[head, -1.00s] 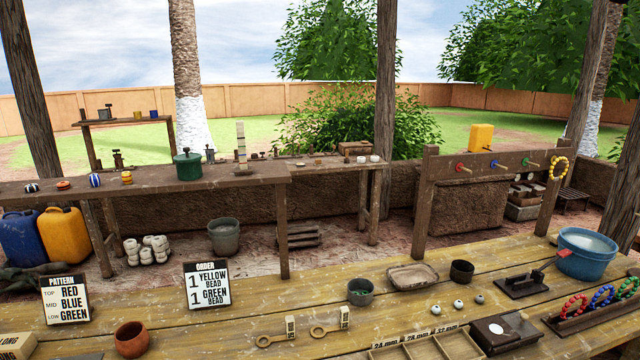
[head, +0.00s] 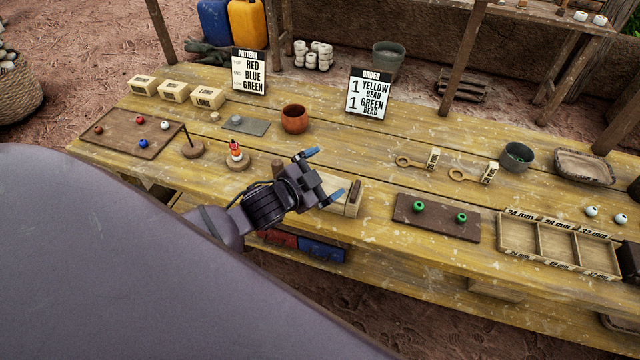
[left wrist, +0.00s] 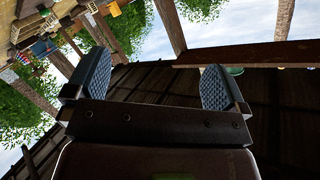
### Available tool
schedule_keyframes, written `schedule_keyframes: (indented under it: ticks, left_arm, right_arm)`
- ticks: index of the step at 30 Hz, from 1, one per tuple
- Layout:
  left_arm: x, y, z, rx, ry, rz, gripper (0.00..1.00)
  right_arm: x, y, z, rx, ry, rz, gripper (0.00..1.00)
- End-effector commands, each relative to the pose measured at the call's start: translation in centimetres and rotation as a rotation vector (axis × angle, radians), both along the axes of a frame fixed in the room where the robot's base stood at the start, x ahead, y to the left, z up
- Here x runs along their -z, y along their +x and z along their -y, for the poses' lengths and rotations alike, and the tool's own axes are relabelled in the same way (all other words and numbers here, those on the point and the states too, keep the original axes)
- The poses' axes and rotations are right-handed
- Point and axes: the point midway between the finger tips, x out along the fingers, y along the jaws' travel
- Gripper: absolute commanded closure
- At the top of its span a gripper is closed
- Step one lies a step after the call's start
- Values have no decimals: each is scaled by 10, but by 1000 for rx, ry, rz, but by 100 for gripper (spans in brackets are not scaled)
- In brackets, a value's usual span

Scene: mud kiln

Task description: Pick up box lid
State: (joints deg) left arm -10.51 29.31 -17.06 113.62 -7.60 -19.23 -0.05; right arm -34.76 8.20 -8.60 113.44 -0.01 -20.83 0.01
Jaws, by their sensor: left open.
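A pale wooden box (head: 346,210) sits near the front edge of the table in the head view, partly hidden behind my left gripper. A dark brown strip (head: 354,192) shows on its top; I cannot tell whether this belongs to the lid. My left gripper (head: 325,175) is open and empty, and overlaps the box in the picture; its height above the box is hard to judge. In the left wrist view its two padded fingers (left wrist: 155,75) stand apart with nothing between them, and no box shows there. My right gripper is not in view.
A board with green beads (head: 437,218) lies right of the box. A compartment tray (head: 553,250) stands farther right. A peg stand with stacked beads (head: 237,160) is left of the gripper. A brown pot (head: 294,119) and an order sign (head: 369,95) stand behind.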

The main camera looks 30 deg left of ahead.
Motion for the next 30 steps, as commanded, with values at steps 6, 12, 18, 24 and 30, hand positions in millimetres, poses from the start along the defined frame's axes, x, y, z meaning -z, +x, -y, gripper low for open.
schedule_keyframes:
  ticks: [6, 12, 18, 24, 30]
  left_arm:
    - [-67, 46, 15, 241, 415, 304, 0]
    - [-113, 60, 31, 486, 855, 602, 0]
    - [-126, 55, 33, 784, 1351, 873, 0]
    - [-106, 41, 7, 1132, 1821, 1041, 0]
    - [-63, 18, -44, 1555, 2187, 1098, 0]
  right_arm:
    - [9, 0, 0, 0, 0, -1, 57]
    - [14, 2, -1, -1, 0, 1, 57]
    - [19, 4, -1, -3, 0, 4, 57]
    - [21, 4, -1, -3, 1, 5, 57]
    - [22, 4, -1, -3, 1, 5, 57]
